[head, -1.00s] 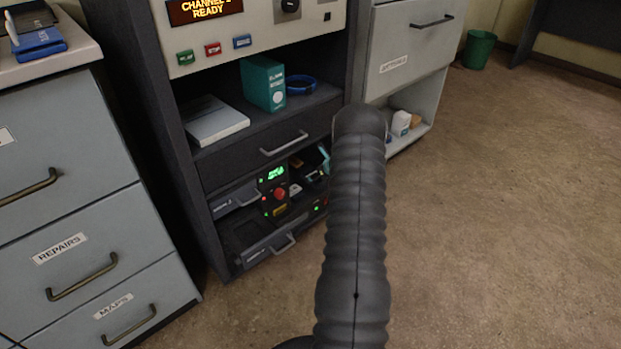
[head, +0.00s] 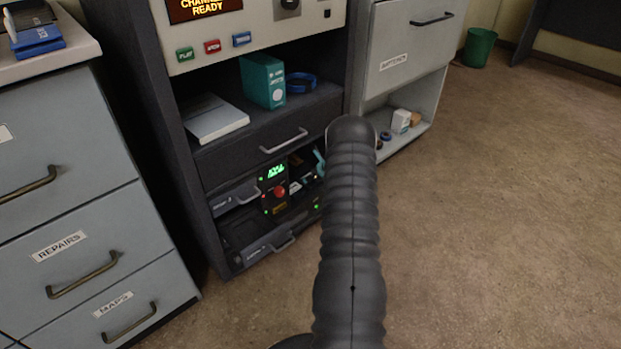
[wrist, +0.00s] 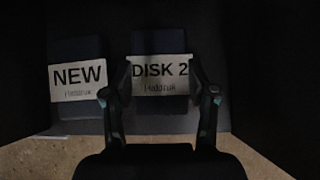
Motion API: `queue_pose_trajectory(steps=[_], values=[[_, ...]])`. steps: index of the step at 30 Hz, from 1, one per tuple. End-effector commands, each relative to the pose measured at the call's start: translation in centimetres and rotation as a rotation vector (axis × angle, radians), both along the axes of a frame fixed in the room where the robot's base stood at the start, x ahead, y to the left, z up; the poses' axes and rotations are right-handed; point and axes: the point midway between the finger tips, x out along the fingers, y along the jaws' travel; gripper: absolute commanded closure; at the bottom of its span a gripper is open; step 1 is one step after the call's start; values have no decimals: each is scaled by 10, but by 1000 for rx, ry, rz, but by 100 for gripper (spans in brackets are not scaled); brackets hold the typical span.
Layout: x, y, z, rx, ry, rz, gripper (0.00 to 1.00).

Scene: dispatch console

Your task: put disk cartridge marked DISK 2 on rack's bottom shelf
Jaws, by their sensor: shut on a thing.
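In the wrist view, the cartridge labelled DISK 2 (wrist: 160,102) is dark with a white label. My gripper (wrist: 160,72) is shut on it, one finger at each side of the label. A second dark cartridge labelled NEW (wrist: 77,108) is just to its left, apart from it. Both are in a dark, shadowed space with tan floor showing at the near edge. I cannot tell whether the DISK 2 cartridge touches a surface. In the head view, my arm hides most of the gripper. The dark rack (head: 160,130) stands at centre left.
The rack's open shelf holds a white binder (head: 215,121), a teal box (head: 262,80) and a blue coil (head: 300,82). Below are a drawer (head: 265,145) and lit units (head: 278,195). Grey drawers (head: 75,245) stand left, a pale cabinet (head: 410,60) right.

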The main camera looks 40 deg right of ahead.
Motion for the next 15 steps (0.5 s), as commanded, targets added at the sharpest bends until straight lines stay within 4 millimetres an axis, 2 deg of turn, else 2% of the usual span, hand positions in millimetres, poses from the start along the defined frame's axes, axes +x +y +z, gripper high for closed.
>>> queue_pose_trajectory(steps=[1, 3, 15], values=[[0, 0, 0, 0, 0, 0, 35], [0, 0, 0, 0, 0, 0, 17], [0, 0, 4, 0, 0, 0, 17]])
